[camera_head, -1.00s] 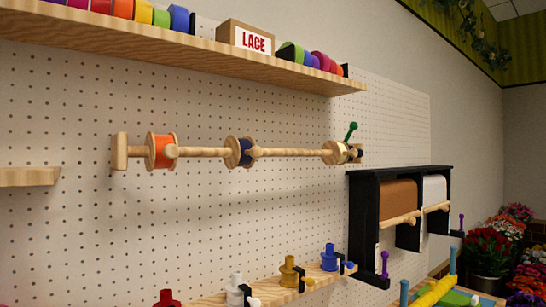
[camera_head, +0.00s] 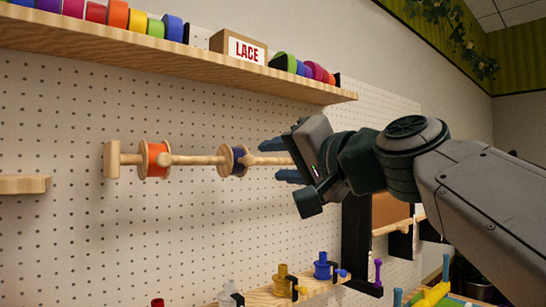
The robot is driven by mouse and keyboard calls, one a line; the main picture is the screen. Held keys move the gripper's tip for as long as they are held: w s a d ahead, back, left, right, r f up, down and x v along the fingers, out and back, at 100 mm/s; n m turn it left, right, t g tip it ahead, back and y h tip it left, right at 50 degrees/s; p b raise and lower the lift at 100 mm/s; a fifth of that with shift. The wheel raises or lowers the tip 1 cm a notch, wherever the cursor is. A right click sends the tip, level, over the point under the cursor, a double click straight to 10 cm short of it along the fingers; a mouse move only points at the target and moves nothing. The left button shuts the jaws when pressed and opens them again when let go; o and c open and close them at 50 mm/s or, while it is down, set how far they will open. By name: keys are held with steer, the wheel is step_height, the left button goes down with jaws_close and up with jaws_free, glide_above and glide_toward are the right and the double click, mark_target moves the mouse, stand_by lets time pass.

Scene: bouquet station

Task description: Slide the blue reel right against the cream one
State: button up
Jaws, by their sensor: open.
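The blue reel (camera_head: 234,160), with wooden flanges, sits on a horizontal wooden rod (camera_head: 200,160) in front of the pegboard. There is clear rod between it and the orange reel (camera_head: 156,159) to its left. My gripper (camera_head: 276,160) is open just right of the blue reel, its fingers pointing left, one above and one below the rod in the picture. I cannot tell whether they touch anything. The rod's right end, where a cream reel showed earlier, is hidden behind my gripper and arm.
A shelf (camera_head: 190,62) with ribbon rolls and a LACE box (camera_head: 238,47) runs above the rod. A lower ledge (camera_head: 272,297) holds several small spools on pegs. A black paper-roll rack (camera_head: 357,240) is partly hidden behind my arm.

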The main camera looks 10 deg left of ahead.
mark_target(251, 162)
steer(key=p+x, duration=0.2)
steer(key=x, duration=0.6)
steer(key=shift+w+a, duration=0.3)
jaws_close()
